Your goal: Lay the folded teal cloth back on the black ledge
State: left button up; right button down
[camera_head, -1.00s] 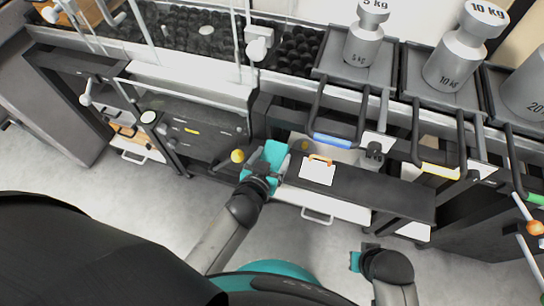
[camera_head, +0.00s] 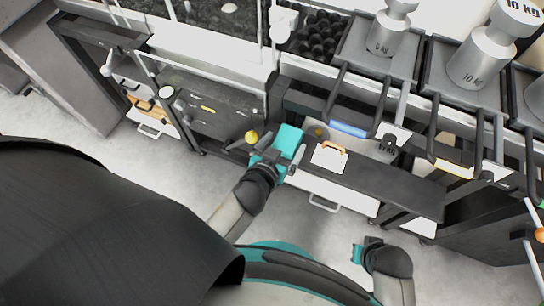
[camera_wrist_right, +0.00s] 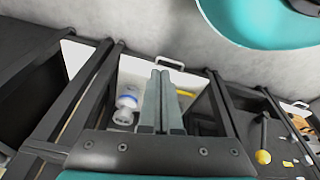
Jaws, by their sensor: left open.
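The folded teal cloth (camera_head: 288,137) lies at the left end of the black ledge (camera_head: 385,182), left of a white clipboard. My left gripper (camera_head: 283,152) is at the cloth's near edge, its fingers spread to either side of it. It is open; whether a finger still touches the cloth I cannot tell. My right gripper (camera_head: 359,254) is low over the floor, away from the ledge. In the right wrist view its two fingers (camera_wrist_right: 161,100) lie together with nothing visible between them.
The clipboard (camera_head: 329,158) with an orange clip lies on the ledge close to the cloth. A yellow knob (camera_head: 251,137) stands left of my left gripper. Dark handle bars (camera_head: 383,103) and trays with weights (camera_head: 386,35) overhang behind. The ledge right of the clipboard is clear.

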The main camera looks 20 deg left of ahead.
pick_arm(q)
jog(key=p+v, duration=0.3)
jog(key=v, duration=0.7)
pick_arm(e)
jog(key=s+d+f, duration=0.2)
jog(key=s+f, duration=0.1)
jog(key=f, duration=0.3)
jog(key=shift+s+d, duration=0.2)
jog(key=shift+d, duration=0.05)
pick_arm(q)
jog(key=s+a+f+g, duration=0.2)
jog(key=s+f+g, duration=0.1)
jog(key=f, duration=0.4)
jog(key=s+a+f+m+g, duration=0.1)
jog(key=s+a+f+g, duration=0.2)
jog(key=f, duration=0.3)
jog(key=s+a+f+g, duration=0.2)
jog(key=s+f+g, duration=0.2)
jog(key=f, duration=0.3)
jog(key=shift+s+a+f+m, duration=0.15)
jog(key=shift+s+f+m, duration=0.15)
jog(key=shift+m, duration=0.1)
jog(key=shift+y, duration=0.3)
